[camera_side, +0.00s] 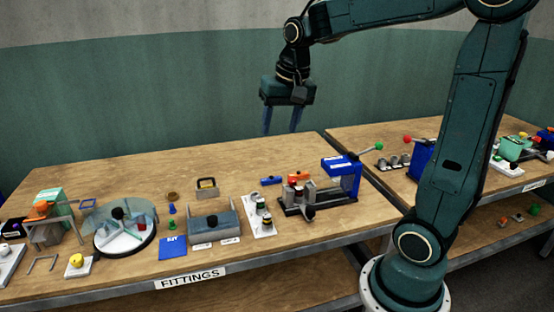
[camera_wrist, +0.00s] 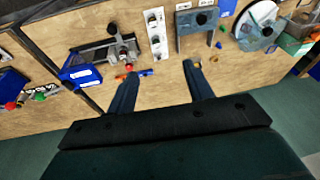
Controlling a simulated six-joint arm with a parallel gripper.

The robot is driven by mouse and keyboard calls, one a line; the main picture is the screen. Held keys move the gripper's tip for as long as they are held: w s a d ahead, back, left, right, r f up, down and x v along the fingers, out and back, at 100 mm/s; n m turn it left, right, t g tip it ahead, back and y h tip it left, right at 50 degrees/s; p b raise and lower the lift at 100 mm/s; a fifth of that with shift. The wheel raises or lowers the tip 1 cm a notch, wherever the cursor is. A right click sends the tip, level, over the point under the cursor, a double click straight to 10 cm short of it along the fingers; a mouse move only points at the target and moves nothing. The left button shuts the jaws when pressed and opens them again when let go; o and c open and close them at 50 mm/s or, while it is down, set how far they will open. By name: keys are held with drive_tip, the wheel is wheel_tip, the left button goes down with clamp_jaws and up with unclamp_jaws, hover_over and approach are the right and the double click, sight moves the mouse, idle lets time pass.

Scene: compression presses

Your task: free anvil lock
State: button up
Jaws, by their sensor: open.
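A press (camera_side: 318,203) with a dark grey base stands near the right end of the FITTINGS bench. It has a blue block (camera_side: 342,168) and a rod ending in a green knob (camera_side: 378,147). Grey blocks and a small red part sit at its left end. I cannot tell which part is the anvil lock. The press also shows at upper left in the wrist view (camera_wrist: 105,52), with its blue block (camera_wrist: 78,70). My gripper (camera_side: 281,133) is open and empty, raised above the bench's back edge, pointing down and apart from the press. Both fingers show in the wrist view (camera_wrist: 160,70).
Behind the press lie an orange piece (camera_side: 299,176) and a blue piece (camera_side: 271,180). Left of it are a white strip with knobs (camera_side: 259,216), a grey trough (camera_side: 212,227) and a round turntable (camera_side: 125,232). A gap separates a second bench at right.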

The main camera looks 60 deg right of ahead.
drive_tip(key=w+d+f+m+g, duration=0.1)
drive_tip(key=w+d+f+m, duration=0.2)
drive_tip(key=d, duration=0.3)
drive_tip(key=w+d+f+m+g, duration=0.1)
drive_tip(key=w+d+f+m, duration=0.1)
drive_tip(key=w+d+f, duration=0.3)
drive_tip(key=m+y, duration=0.1)
drive_tip(key=m, duration=0.4)
hover_over(292, 179)
wheel_tip(292, 179, down, 9)
drive_tip(key=shift+s+a+r+g, duration=0.1)
drive_tip(key=shift+a+r+g, duration=0.05)
drive_tip(key=shift+g, duration=0.25)
wheel_tip(292, 179, down, 14)
drive_tip(key=shift+r, duration=0.15)
drive_tip(key=c, duration=1)
